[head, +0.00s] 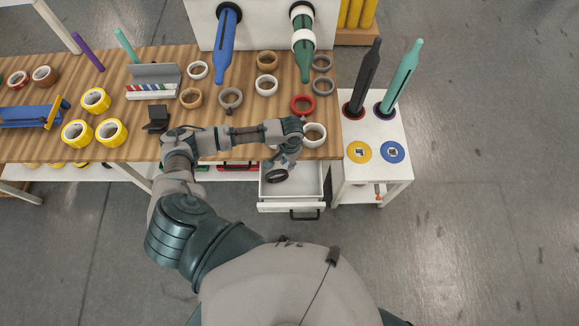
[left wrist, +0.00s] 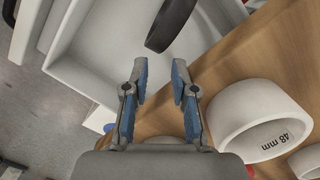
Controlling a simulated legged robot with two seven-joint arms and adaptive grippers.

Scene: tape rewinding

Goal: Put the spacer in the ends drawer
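A dark ring, which I take to be the spacer (head: 276,176), is at the left side of the open white drawer (head: 305,184) in the head view. In the left wrist view the spacer (left wrist: 171,24) is tilted, beyond the fingertips and apart from them. I cannot tell whether it touches the drawer floor (left wrist: 112,45). No drawer label is readable. My left gripper (head: 283,164) points down over the drawer's back part. In the left wrist view my left gripper (left wrist: 159,68) is open, with nothing between its fingers. My right gripper is out of view.
A white roll marked 48 mm (left wrist: 262,120) stands on the wooden table (head: 225,128) beside my left gripper. A red ring (head: 302,104) and several tape rolls stand behind. A white side table (head: 374,172) with upright spindles is right of the drawer.

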